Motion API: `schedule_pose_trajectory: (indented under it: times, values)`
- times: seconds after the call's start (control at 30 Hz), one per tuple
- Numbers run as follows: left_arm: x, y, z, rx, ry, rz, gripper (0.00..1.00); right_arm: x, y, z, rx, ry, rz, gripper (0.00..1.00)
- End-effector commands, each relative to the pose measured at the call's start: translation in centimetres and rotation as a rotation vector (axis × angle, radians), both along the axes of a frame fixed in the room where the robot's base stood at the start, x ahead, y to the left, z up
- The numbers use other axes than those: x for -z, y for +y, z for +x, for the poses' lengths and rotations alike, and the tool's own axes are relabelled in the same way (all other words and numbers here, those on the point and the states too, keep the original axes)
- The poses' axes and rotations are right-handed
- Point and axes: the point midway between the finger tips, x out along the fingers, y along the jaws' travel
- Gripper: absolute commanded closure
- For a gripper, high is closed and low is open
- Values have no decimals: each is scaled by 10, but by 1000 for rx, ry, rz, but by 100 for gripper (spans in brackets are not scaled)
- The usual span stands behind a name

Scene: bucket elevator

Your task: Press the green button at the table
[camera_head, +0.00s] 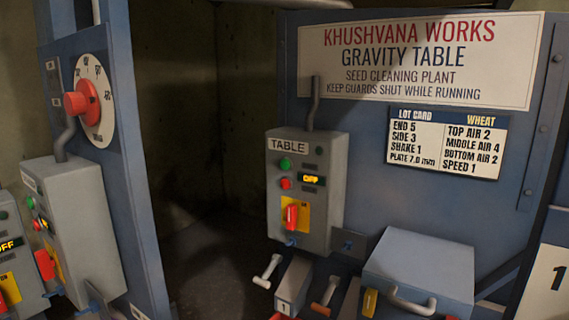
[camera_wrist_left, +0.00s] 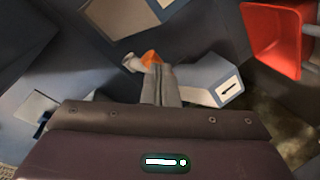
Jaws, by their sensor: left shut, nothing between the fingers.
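The grey TABLE control box (camera_head: 334,200) is mounted on the blue machine panel in the head view. Its green button (camera_head: 286,163) is at the upper left of the box face, below the TABLE label. A red button (camera_head: 285,183) is below it, beside a small display (camera_head: 311,180) that reads OFF. A red switch (camera_head: 292,216) on a yellow plate is lower down. My left gripper (camera_wrist_left: 159,70) shows only in the left wrist view, its fingers together with nothing between them. The green button cannot be made out in that view. My right gripper is in neither view.
Handles (camera_head: 267,271) stick out below the TABLE box. A grey-blue box with a handle (camera_head: 418,272) juts out at lower right. Another control box (camera_head: 80,215) and a red-knobbed dial (camera_head: 88,102) are at left. In the wrist view, a red container (camera_wrist_left: 262,40) is at upper right.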

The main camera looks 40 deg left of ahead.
Motion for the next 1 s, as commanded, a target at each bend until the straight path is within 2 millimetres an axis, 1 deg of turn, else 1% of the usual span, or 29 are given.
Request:
schedule_pose_trajectory:
  times: [0.03, 0.07, 0.1, 0.13, 0.17, 0.2, 0.27, 0.3, 0.37, 0.4, 0.47, 0.5, 0.6, 0.7, 0.8, 0.9, 1.0]
  values:
    - [-37, 12, 10, -32, -76, -30, 100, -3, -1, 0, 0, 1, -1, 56]
    - [-56, 19, 14, -49, -118, -50, 100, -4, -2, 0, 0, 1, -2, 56]
    - [-83, 29, 19, -72, -177, -77, 100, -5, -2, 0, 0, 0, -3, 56]
    - [-102, 36, 21, -88, -221, -97, 100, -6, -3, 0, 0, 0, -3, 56]
    - [-122, 44, 23, -104, -265, -118, 100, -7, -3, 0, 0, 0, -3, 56]
    - [-148, 53, 24, -124, -326, -145, 100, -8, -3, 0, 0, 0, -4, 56]
    - [-188, 69, 23, -152, -418, -184, 100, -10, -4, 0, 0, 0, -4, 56]
    - [-215, 79, 20, -169, -479, -211, 100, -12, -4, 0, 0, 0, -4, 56]
    - [-254, 94, 14, -191, -574, -249, 100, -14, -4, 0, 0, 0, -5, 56]
    - [-280, 103, 8, -205, -636, -275, 100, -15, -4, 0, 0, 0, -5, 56]
    - [-314, 116, -2, -221, -725, -311, 100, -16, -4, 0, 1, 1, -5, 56]
    - [-335, 124, -10, -230, -780, -333, 100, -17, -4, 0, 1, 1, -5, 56]
    - [-378, 141, -29, -245, -902, -379, 100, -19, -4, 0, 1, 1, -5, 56]
    - [-408, 152, -46, -252, -987, -409, 100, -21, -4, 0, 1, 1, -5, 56]
    - [-425, 158, -57, -255, -1040, -428, 100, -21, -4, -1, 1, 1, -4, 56]
    - [-430, 161, -61, -256, -1060, -436, 100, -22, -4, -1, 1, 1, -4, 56]
    - [-431, 162, -62, -256, -1063, -437, 100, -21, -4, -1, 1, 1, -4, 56]
